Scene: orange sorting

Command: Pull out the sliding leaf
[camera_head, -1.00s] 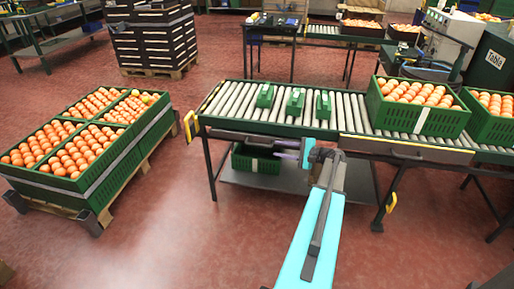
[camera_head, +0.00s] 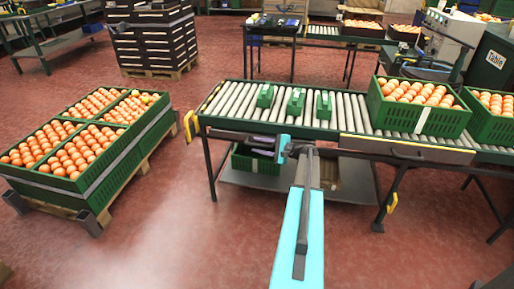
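My turquoise arm reaches up from the bottom. Depth between fingers and conveyor frame is hard to tell.
Several small green holders (camera_head: 296,101) and a green crate of oranges (camera_head: 411,119) stand on the rollers. A yellow bracket (camera_head: 190,126) sticks out at the conveyor's left end. A pallet of orange crates (camera_head: 112,192) stands left. The red floor between is clear.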

